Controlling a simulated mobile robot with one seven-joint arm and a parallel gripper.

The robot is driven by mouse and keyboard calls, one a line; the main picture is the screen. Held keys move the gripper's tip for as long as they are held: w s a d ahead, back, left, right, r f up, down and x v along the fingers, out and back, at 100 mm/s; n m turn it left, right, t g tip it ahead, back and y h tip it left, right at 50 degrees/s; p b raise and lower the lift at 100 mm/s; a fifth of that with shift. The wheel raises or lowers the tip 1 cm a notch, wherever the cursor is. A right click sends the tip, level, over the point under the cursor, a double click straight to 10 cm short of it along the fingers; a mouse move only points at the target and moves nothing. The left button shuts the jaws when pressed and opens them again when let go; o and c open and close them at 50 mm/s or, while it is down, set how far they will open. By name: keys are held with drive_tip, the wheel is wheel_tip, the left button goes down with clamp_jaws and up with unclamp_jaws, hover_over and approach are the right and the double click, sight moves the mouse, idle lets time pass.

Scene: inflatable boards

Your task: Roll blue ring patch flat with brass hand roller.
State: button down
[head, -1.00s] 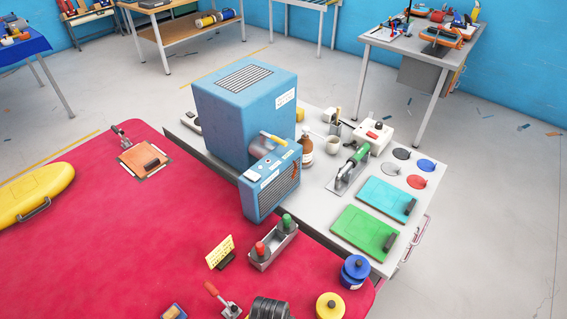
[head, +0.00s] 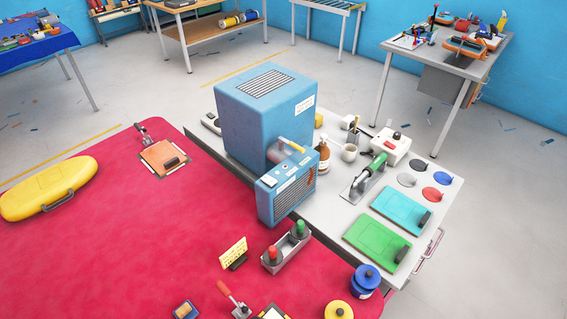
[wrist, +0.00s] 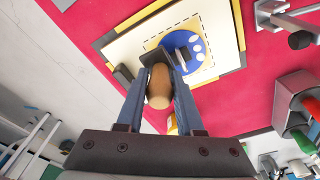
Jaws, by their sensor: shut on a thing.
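In the wrist view, my gripper (wrist: 159,96) is shut on the tan rounded handle (wrist: 159,86) of the hand roller. The roller's grey metal part (wrist: 181,57) reaches over the blue ring patch (wrist: 171,41); I cannot tell whether it touches. The patch is a blue disc with white spots, partly hidden by the tool. It lies inside a dashed outline on a cream board (wrist: 218,22) with yellow and black edges. In the head view, only a sliver of this board (head: 273,313) seems to show at the bottom edge. My gripper is not in the head view.
A red-handled clamp (head: 234,299) stands beside the board. A grey caddy (head: 286,251) with red and green handles and a yellow card (head: 234,251) are close by. A blue machine (head: 265,115) stands behind. The red mat (head: 120,240) is largely clear at left.

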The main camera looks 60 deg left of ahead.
drive_tip(key=shift+s+d, duration=0.15)
drive_tip(key=shift+s, duration=0.3)
drive_tip(key=shift+w+a+f, duration=0.1)
drive_tip(key=shift+w+a, duration=0.1)
drive_tip(key=shift+w, duration=0.8)
drive_tip(key=shift+w+a+b, duration=0.2)
drive_tip(key=shift+w+b, duration=0.15)
drive_tip(key=shift+w, duration=0.35)
drive_tip(key=shift+w+a+b, duration=0.2)
drive_tip(key=shift+w+b, duration=0.1)
drive_tip(key=shift+w, duration=0.4)
wheel_tip(320, 180, up, 7)
drive_tip(key=p, duration=0.7)
